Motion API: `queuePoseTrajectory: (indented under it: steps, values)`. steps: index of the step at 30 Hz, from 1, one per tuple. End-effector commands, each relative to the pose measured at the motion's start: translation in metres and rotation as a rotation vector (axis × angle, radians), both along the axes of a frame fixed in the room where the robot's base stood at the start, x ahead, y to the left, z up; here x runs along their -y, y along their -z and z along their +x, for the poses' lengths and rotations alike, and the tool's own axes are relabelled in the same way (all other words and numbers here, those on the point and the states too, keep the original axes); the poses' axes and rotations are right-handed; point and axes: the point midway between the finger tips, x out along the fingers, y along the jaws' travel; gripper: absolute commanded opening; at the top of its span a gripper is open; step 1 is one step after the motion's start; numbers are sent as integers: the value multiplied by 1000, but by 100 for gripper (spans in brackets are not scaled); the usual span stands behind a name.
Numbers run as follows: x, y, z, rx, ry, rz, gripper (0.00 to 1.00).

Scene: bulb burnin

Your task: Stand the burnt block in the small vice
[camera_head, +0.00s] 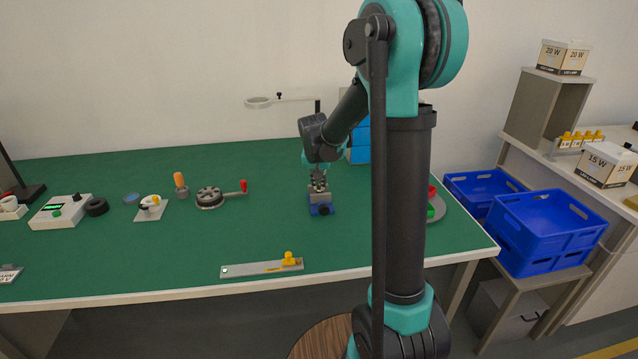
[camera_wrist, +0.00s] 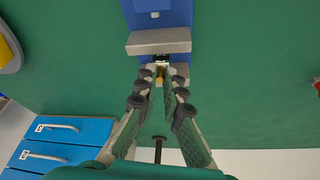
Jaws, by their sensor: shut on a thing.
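The small vice (camera_head: 320,209) is blue with grey jaws and stands on the green bench. In the wrist view, its blue body (camera_wrist: 158,14) and a wide grey jaw (camera_wrist: 158,42) are just ahead of my fingers. My gripper (camera_head: 319,181) points down over the vice. In the wrist view my gripper (camera_wrist: 162,80) is shut on a small block (camera_wrist: 160,72), of which only a pale, yellow and dark bit shows between the fingertips. The block is at the vice jaws. Fingers hide most of it, so I cannot tell whether it is seated or upright.
A round fixture with a red handle (camera_head: 210,198) stands left of the vice. A grey bar with a yellow slider (camera_head: 263,268) lies at the front edge. Blue drawers (camera_wrist: 62,131) stand behind the vice. A grey round tray (camera_head: 436,213) is partly behind my arm.

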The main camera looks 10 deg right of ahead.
Motion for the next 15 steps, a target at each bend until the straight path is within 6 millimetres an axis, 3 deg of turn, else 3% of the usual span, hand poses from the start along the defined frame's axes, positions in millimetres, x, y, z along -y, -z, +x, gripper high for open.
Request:
queuePoseTrajectory:
  steps: [15]
  values:
    - [0, 5, 0, 0, 0, 0, 0]
